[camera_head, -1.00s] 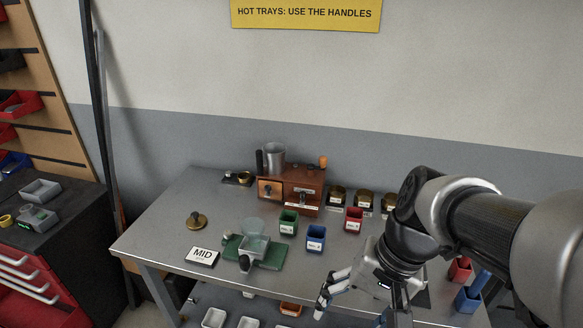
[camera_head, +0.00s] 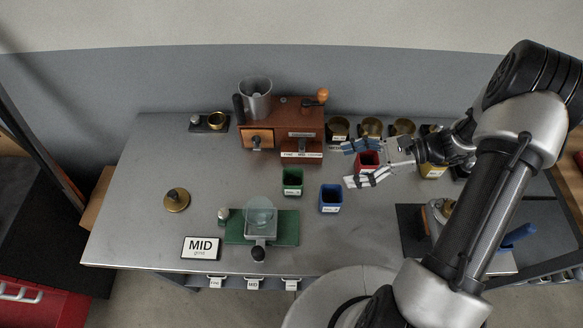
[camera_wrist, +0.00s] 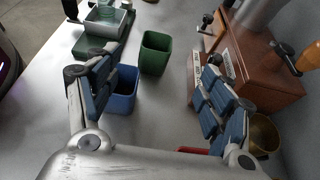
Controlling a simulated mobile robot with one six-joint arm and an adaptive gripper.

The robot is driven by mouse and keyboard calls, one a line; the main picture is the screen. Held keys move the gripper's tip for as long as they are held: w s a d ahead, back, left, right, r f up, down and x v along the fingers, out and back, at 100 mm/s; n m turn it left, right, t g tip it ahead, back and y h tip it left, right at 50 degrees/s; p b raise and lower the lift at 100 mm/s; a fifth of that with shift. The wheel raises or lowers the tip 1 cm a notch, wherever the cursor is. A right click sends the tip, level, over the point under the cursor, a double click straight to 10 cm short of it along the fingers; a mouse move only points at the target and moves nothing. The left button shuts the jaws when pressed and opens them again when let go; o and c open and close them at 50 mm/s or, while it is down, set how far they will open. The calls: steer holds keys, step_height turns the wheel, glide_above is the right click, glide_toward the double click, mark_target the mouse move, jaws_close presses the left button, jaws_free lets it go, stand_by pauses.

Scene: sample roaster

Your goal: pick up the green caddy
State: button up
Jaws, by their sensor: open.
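The green caddy (camera_head: 293,182) is a small open-topped box with a white label, standing upright on the metal table in front of the wooden grinder. It also shows in the wrist view (camera_wrist: 155,52), beyond my fingertips. My gripper (camera_head: 362,161) is open, right of the green caddy and apart from it. Its fingers spread on both sides of the red caddy (camera_head: 368,160); I cannot tell whether they touch it. In the wrist view only a sliver of red shows at the bottom. The blue caddy (camera_head: 331,199) stands between the green caddy and my gripper.
The wooden grinder (camera_head: 283,123) with a metal cup stands behind the green caddy. A green mat (camera_head: 289,228) with a scale and clear tray lies in front. Brass tins (camera_head: 371,127) line the back right. The table's left side (camera_head: 135,190) is mostly clear.

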steer(key=b, duration=0.3)
glide_above(293, 177)
steer(key=s+d, duration=0.3)
steer(key=d, duration=0.2)
steer(key=f, duration=0.4)
steer(key=shift+a+f, duration=0.2)
steer(key=shift+f, duration=0.05)
steer(key=b+x, duration=0.1)
steer(key=x, duration=0.1)
steer(key=b+x, duration=0.1)
steer(key=x, duration=0.1)
steer(key=shift+w+f, duration=0.1)
steer(key=shift+f, duration=0.25)
steer(key=shift+a+f, duration=0.1)
steer(key=shift+a, duration=0.4)
steer(key=shift+c, duration=0.3)
steer(key=c, duration=1.2)
